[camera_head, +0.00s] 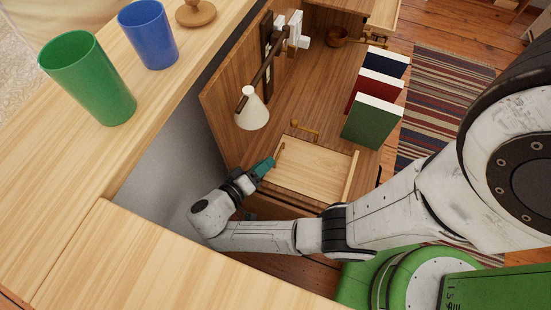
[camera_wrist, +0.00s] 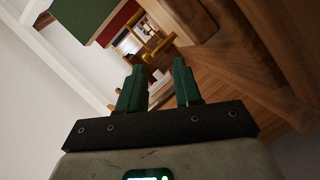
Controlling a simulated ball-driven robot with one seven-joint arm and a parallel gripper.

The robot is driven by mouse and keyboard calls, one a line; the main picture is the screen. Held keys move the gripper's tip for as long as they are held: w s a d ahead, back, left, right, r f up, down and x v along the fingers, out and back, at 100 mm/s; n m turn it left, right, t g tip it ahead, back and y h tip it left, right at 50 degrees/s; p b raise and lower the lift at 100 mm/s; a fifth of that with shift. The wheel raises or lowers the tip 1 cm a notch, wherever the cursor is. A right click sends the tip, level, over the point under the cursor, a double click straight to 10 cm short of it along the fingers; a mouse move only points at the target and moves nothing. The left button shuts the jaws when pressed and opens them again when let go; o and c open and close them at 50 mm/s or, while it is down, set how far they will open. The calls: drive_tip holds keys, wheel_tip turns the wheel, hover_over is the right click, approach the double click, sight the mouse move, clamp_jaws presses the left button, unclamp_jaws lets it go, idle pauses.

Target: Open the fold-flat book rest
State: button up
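The likely book rest (camera_head: 312,172) is a pale wooden board lying about flat on the brown wooden top in the head view. It has a raised strip along its right edge and another at its left edge. A small brass fitting (camera_head: 305,130) stands just behind it. My gripper (camera_head: 271,162) is at the board's left edge, by the left strip; contact cannot be told. In the wrist view, its two green fingers (camera_wrist: 159,75) are apart with nothing visible between them. The board cannot be made out clearly in the wrist view.
A green book (camera_head: 371,128), a red book (camera_head: 374,92) and a blue book (camera_head: 386,63) stand behind the board. Green (camera_head: 88,78) and blue (camera_head: 148,34) cups stand on the pale surface at left.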

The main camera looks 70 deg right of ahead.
sight(279, 153)
drive_tip(key=shift+s+d+f+b, duration=0.2)
drive_tip(key=shift+f+b, duration=0.05)
drive_tip(key=shift+b, duration=0.2)
drive_tip(key=d, duration=0.1)
drive_tip(key=s+d+p, duration=0.1)
drive_tip(key=d, duration=0.1)
drive_tip(key=shift+d+r, duration=0.1)
drive_tip(key=shift+r, duration=0.1)
drive_tip(key=shift+p+x, duration=0.35)
drive_tip(key=shift+x, duration=0.5)
drive_tip(key=shift+f, duration=0.1)
clamp_jaws()
